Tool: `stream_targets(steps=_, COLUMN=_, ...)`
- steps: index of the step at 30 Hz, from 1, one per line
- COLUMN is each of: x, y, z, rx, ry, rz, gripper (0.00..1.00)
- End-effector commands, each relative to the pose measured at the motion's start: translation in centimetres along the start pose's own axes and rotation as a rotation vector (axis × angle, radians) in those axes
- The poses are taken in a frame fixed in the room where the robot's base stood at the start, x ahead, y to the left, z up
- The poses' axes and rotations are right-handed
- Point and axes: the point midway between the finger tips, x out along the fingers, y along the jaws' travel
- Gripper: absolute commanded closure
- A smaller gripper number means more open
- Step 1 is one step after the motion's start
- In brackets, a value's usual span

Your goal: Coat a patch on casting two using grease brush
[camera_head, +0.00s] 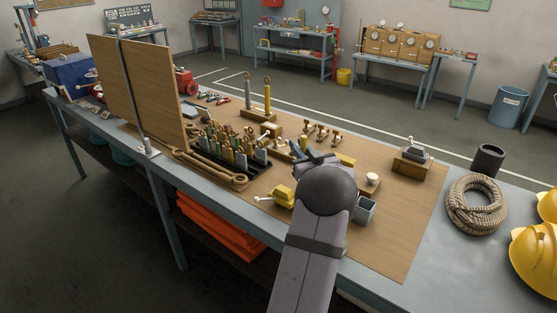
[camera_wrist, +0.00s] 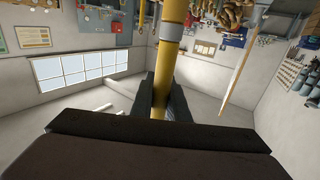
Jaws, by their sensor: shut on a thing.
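My gripper (camera_wrist: 160,92) is shut on a yellow rod-like handle with a silver band, likely the grease brush (camera_wrist: 172,14). In the wrist view the handle runs between the dark fingers and out of the top edge, so its bristles are not seen. In the head view my gripper (camera_head: 310,155) is above the wooden work board (camera_head: 395,225), mostly hidden behind my wrist. A grey metal part on a wooden block (camera_head: 413,153) stands at the board's right and may be a casting. I cannot tell which part is casting two.
A black rack of tools (camera_head: 235,155) and an upright wooden panel (camera_head: 150,90) stand left. A yellow object (camera_head: 284,194), grey cup (camera_head: 365,209) and small white pot (camera_head: 372,179) flank my wrist. Rope (camera_head: 476,205) lies right. The board's front right is clear.

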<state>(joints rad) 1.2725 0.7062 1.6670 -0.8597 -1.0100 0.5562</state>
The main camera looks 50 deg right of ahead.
Motion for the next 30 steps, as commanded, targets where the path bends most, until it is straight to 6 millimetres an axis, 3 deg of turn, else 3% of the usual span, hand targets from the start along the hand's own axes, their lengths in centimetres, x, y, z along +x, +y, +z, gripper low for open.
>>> stream_targets(steps=3, x=0.0, y=1.1, z=0.9, rx=0.001, ry=-0.003, rz=0.039, gripper=1.00)
stream_targets(steps=14, x=0.0, y=1.3, z=2.0, rx=-0.001, ry=-0.001, rz=0.047, gripper=1.00)
stream_targets(steps=30, x=0.0, y=1.2, z=6.9, rx=-0.001, ry=-0.002, rz=0.045, gripper=1.00)
